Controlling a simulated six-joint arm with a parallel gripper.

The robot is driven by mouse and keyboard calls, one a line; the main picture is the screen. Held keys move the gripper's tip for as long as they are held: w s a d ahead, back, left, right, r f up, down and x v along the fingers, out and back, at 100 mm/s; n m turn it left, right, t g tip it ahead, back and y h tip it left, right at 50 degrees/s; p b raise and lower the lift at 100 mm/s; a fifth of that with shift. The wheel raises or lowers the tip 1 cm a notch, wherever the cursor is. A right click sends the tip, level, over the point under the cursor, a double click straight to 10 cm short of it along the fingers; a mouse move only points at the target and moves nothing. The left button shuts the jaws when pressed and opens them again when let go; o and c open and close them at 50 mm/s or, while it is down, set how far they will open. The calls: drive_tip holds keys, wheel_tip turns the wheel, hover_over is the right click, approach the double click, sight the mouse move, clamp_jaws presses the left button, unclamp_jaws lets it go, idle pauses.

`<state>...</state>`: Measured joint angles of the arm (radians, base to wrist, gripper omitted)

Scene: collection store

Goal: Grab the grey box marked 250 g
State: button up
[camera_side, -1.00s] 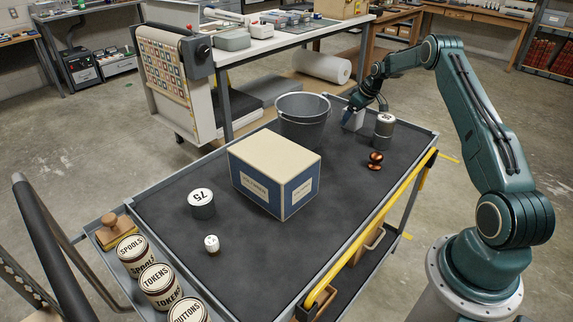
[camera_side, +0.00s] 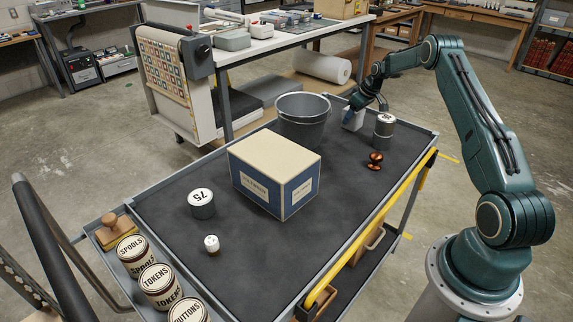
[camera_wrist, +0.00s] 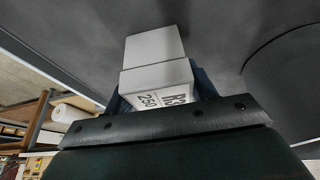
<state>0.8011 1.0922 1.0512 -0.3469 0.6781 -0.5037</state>
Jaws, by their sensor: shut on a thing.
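The light grey box (camera_side: 352,121) is near the far edge of the cart top, between the bucket and a metal cylinder. In the wrist view the box (camera_wrist: 153,47) shows its pale faces and part of a label with "250". My gripper (camera_side: 355,108) is at the box from above, its blue fingers on either side of it. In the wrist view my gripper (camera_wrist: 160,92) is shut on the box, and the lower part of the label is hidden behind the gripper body. I cannot tell whether the box touches the cart top.
A grey bucket (camera_side: 303,118) stands close left of the box. A metal cylinder (camera_side: 384,131) and a copper spool-like piece (camera_side: 375,161) are to its right. A large carton (camera_side: 270,170) fills the middle.

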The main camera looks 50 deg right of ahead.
drive_tip(key=shift+r, duration=0.2)
wheel_tip(320, 180, up, 20)
drive_tip(key=shift+f, duration=0.15)
idle(0.4)
idle(0.6)
